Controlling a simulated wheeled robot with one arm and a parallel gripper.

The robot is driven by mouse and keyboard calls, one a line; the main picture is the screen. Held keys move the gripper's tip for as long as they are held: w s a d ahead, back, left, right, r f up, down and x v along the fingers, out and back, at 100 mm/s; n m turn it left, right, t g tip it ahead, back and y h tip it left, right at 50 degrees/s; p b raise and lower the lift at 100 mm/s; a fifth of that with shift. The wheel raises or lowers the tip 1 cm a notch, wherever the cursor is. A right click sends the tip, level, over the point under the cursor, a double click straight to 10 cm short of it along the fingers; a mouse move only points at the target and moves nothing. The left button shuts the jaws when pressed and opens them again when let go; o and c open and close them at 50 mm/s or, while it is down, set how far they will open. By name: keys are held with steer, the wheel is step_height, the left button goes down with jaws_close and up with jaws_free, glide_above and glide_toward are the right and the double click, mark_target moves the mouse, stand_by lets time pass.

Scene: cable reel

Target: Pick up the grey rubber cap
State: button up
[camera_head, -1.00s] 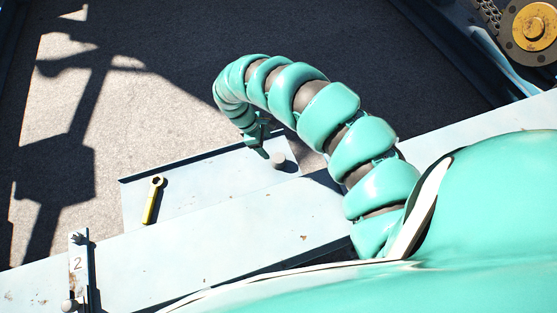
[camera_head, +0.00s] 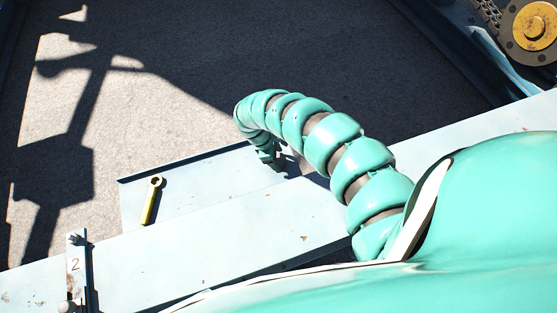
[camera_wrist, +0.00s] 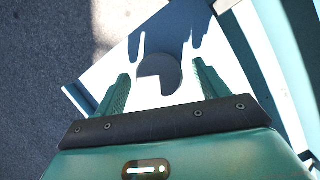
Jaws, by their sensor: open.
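The grey rubber cap (camera_wrist: 158,74) shows in the wrist view as a dark round disc on the pale plate, partly in shadow. It lies in the gap between the two green fingers of my gripper (camera_wrist: 161,70), with space on both sides. My gripper is open and empty. In the head view my gripper (camera_head: 272,162) is at the end of the curved teal arm, low over the pale plate. The cap is hidden there behind the gripper and arm.
A yellow wrench-like tool (camera_head: 151,200) lies on the pale plate (camera_head: 205,188), left of the gripper. A yellow hub (camera_head: 534,27) is at the upper right. The plate's far edge borders grey ground.

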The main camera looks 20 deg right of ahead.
steer(key=shift+x, duration=0.75)
steer(key=shift+c, duration=0.4)
steer(key=c, duration=0.9)
steer(key=shift+c, duration=0.2)
steer(key=shift+r, duration=0.1)
